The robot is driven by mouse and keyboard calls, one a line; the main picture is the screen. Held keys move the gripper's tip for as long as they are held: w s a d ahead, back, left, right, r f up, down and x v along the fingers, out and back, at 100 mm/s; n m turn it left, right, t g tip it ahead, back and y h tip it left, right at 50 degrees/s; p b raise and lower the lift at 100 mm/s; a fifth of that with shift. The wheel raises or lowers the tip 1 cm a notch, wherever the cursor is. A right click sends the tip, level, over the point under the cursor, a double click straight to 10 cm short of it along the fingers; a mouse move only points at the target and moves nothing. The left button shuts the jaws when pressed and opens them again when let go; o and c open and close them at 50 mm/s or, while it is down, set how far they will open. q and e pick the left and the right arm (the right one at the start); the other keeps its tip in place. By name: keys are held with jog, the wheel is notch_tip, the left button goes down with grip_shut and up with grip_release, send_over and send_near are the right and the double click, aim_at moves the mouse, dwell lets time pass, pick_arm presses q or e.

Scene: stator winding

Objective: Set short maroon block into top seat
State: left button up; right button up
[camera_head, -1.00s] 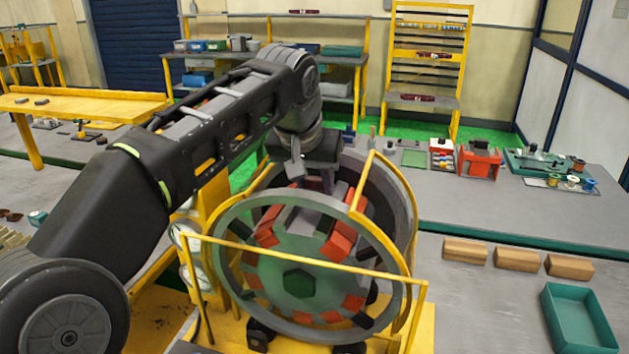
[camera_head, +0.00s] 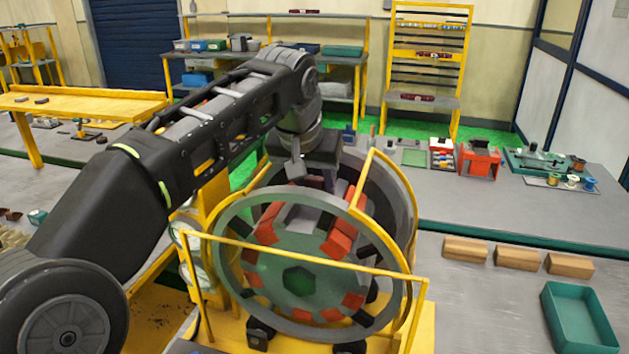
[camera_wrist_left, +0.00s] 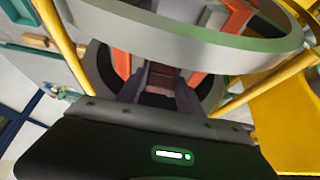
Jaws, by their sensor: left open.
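The round stator (camera_head: 297,282) stands in a yellow frame, with a green hexagon at its centre and several orange-red blocks around its ring. My left gripper (camera_head: 330,181) reaches down from above at the top of the stator, behind the front ring's upper edge. In the left wrist view the left gripper (camera_wrist_left: 159,92) is open, its two grey fingers spread. A short maroon block (camera_wrist_left: 162,79) shows between and beyond the fingers, near the top of the stator; whether it is fully down in the seat is hidden. In the head view the arm and ring hide it.
A yellow guard rail (camera_head: 310,256) crosses in front of the stator, and a yellow bar (camera_head: 362,181) rises at its right. A green tray (camera_head: 579,318) and several wooden blocks (camera_head: 517,258) lie on the right. A red fixture (camera_head: 479,160) stands on the bench behind.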

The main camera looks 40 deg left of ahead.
aim_at(314, 179)
pick_arm(q)
jog(key=v, duration=0.4)
jog(key=shift+r, duration=0.1)
jog(key=p+v, duration=0.1)
jog(key=v, duration=0.2)
jog(key=shift+s+r+p, duration=0.15)
jog(key=shift+r+p, duration=0.05)
jog(key=shift+p, duration=0.2)
